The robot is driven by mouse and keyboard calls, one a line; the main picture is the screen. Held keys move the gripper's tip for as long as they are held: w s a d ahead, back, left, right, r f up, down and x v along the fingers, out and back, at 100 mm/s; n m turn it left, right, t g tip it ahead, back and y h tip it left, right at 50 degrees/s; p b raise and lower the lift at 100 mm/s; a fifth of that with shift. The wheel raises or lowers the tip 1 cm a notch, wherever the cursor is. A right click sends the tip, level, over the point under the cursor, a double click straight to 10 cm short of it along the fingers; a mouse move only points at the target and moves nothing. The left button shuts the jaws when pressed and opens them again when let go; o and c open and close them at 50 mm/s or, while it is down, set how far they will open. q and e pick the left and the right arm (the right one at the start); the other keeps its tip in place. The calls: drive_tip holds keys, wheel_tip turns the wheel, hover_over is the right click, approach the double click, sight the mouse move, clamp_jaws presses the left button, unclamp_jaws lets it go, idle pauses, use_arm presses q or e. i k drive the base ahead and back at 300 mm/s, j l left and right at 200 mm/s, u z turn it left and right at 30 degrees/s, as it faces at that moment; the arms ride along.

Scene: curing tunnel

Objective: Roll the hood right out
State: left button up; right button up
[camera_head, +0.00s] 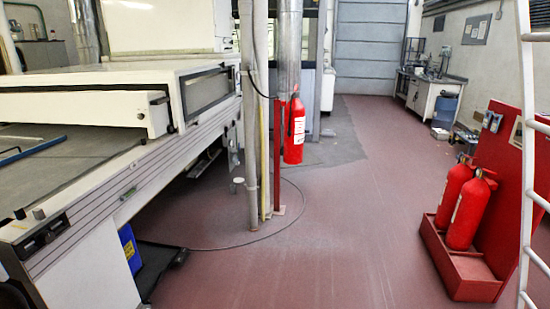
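A long white curing machine fills the left of the head view. Its low white hood (75,108) lies across the grey bed (75,165), with a black fitting (158,113) at its right end. Behind the hood stands a larger white housing (110,72) with a dark window (205,90) in its side. A striped rail (130,180) runs along the machine's near side. Part of the bed in front of the hood is bare, with a blue bar (30,150) on it. Neither of my grippers shows in this view.
Upright pipes (250,120) and a hanging red fire extinguisher (294,128) stand right of the machine. A thin cable loops on the open red floor (340,230). Red extinguishers (467,213) on a red stand and a white ladder (526,150) are at the right.

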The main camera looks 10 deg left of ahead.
sight(111, 108)
drive_tip(key=i+l+u, duration=0.1)
drive_tip(key=i+u, duration=0.25)
drive_tip(key=i, duration=0.95)
drive_tip(key=i+u, duration=0.15)
drive_tip(key=i, duration=0.45)
drive_tip(key=i+u, duration=0.2)
drive_tip(key=i, duration=0.45)
drive_tip(key=i+l+u, duration=0.15)
drive_tip(key=i, duration=0.45)
drive_tip(key=i+l+u, duration=0.2)
drive_tip(key=l+u, duration=0.25)
drive_tip(key=l, duration=0.1)
